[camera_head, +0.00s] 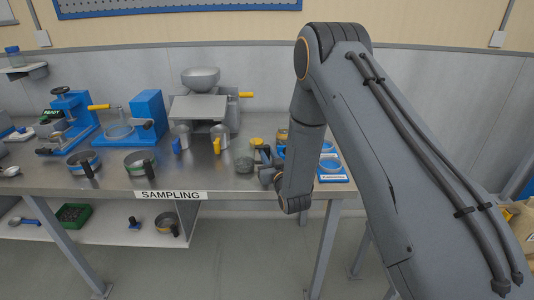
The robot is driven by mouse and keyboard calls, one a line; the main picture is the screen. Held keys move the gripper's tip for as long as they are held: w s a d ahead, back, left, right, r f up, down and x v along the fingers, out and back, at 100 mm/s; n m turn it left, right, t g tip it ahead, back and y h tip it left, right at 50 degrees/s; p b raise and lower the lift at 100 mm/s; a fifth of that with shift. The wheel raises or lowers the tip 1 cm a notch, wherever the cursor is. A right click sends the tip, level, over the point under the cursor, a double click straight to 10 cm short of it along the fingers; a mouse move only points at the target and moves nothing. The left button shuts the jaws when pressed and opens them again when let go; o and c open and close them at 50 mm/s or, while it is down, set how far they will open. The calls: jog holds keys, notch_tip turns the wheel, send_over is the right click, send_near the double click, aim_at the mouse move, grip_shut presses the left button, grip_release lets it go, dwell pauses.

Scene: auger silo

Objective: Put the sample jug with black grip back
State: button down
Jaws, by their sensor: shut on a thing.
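My gripper (263,158) is at the right part of the sampling bench, low over its top. It is shut on the sample jug with black grip (245,166), a small round grey vessel just left of the jaws. The grip is mostly hidden by the jaws. I cannot tell whether the jug touches the bench. Two steel jugs stand at the middle of the bench below the grey machine: one with a blue grip (181,139) and one with a yellow grip (220,138).
The grey machine (203,103) with a hopper bowl stands behind the jugs. Black-handled pans (84,162) (140,162) and blue presses (149,116) fill the left. A lower shelf (110,232) holds a pan (167,223).

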jog(key=shift+f, duration=0.1)
jog(key=c, duration=1.6)
grip_release()
